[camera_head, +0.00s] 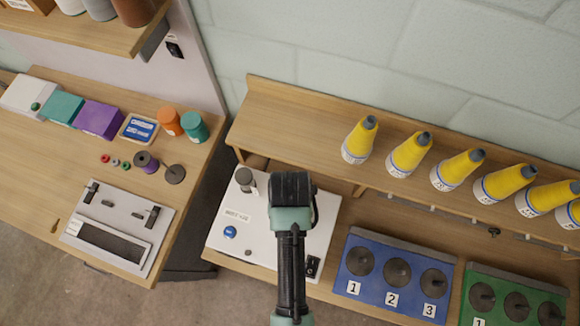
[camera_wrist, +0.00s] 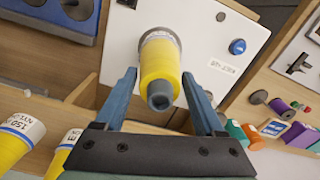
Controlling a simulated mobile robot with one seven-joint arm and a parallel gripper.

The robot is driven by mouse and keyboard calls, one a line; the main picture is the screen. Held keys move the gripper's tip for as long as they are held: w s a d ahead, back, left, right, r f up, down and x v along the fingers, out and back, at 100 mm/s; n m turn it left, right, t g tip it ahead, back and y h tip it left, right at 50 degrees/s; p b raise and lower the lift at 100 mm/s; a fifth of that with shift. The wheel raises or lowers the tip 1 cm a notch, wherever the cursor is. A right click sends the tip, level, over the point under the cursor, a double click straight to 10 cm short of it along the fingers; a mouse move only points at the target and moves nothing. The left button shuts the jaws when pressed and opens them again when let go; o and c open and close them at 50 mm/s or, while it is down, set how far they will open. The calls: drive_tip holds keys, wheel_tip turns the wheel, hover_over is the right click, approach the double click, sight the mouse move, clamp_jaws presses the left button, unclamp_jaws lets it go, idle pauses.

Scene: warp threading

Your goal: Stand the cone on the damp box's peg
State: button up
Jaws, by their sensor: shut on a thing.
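A yellow cone (camera_wrist: 158,68) with a grey tip and pale printed base band is between the two fingers of my gripper (camera_wrist: 160,98), which is shut on it. Its tip faces the wrist camera and its base is over the white box (camera_wrist: 200,28). I cannot tell whether the base touches the box. In the head view my gripper (camera_head: 292,190) is above the same white box (camera_head: 272,222) and hides the cone. A short grey upright post (camera_head: 244,178) stands at the box's back left corner. Any peg under the cone is hidden.
Several yellow cones (camera_head: 409,155) stand on the raised shelf behind. A blue numbered holder (camera_head: 375,297) and a green one (camera_head: 490,315) lie right of the box. A blue button (camera_head: 230,232) and a dark switch (camera_head: 312,265) are on the box. A cluttered bench (camera_head: 50,150) is left.

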drive_tip(key=shift+f, duration=0.15)
drive_tip(key=o, duration=1.1)
wheel_tip(320, 180, up, 13)
drive_tip(key=p, duration=0.3)
